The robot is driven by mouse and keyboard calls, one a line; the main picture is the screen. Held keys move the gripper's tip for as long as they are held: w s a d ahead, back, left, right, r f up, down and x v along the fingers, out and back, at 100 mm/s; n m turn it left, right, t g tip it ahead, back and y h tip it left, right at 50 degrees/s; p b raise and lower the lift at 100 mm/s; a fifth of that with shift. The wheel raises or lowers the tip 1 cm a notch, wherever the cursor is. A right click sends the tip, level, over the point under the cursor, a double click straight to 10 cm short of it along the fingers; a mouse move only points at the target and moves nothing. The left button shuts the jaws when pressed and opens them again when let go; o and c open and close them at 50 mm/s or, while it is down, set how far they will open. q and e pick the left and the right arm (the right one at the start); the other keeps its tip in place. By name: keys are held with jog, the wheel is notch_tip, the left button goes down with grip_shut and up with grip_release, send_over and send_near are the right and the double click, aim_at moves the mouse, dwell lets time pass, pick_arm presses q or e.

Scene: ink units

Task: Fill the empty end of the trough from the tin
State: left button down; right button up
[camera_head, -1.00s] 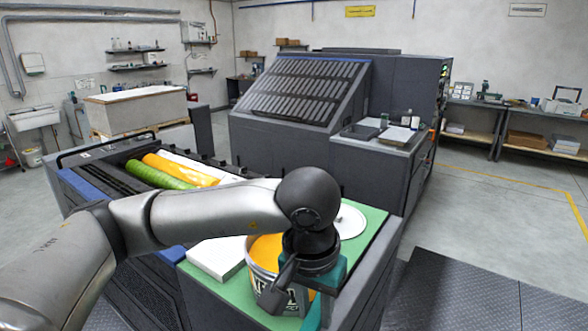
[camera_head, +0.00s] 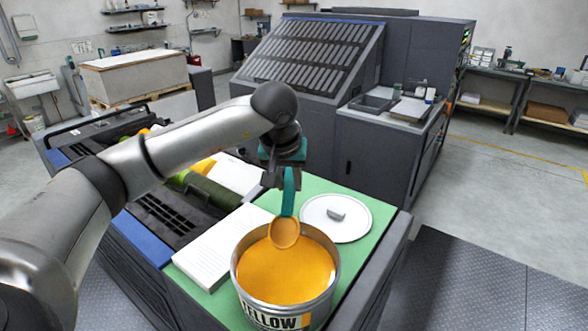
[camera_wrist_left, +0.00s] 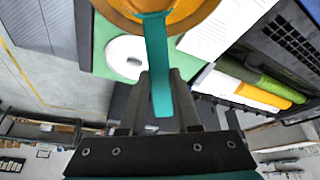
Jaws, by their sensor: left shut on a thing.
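My left gripper (camera_head: 286,180) is shut on the teal handle of a scoop (camera_head: 288,200); the handle also shows between the fingers in the left wrist view (camera_wrist_left: 158,62). The scoop's bowl hangs down, orange-yellow, over the far part of the tin (camera_head: 282,312) marked YELLOW. The tin is open and holds thick orange-yellow ink (camera_head: 285,272). I cannot tell whether the bowl touches the ink. The trough area lies to the left, partly hidden by my arm. Green ink (camera_wrist_left: 243,72) and yellow ink (camera_wrist_left: 262,96) show there in the left wrist view. My right gripper is not in view.
The tin stands on a green top (camera_head: 367,203). A round white lid (camera_head: 318,226) lies behind it, and a stack of white sheets (camera_head: 208,250) to its left. A grey side counter (camera_head: 385,115) stands farther back. Open floor lies at the right.

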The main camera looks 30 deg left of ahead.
aim_at(287, 199)
pick_arm(q)
jog(key=f+b, duration=0.1)
jog(key=f, duration=0.1)
jog(key=f+b, duration=0.1)
jog(key=shift+s+d+f+b, duration=0.1)
jog(key=shift+s+f+b, duration=0.15)
jog(key=shift+f+b, duration=0.1)
notch_tip(287, 199, down, 8)
jog(key=s+d+b, duration=0.1)
jog(key=s+b, duration=0.1)
jog(key=b, duration=0.4)
jog(key=shift+s, duration=0.15)
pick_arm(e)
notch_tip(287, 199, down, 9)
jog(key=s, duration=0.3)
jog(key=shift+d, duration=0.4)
pick_arm(q)
jog(key=shift+r, duration=0.15)
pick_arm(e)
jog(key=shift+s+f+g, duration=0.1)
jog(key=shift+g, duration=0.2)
pick_arm(q)
notch_tip(287, 199, up, 10)
jog(key=p, duration=0.6)
jog(key=shift+p, duration=0.4)
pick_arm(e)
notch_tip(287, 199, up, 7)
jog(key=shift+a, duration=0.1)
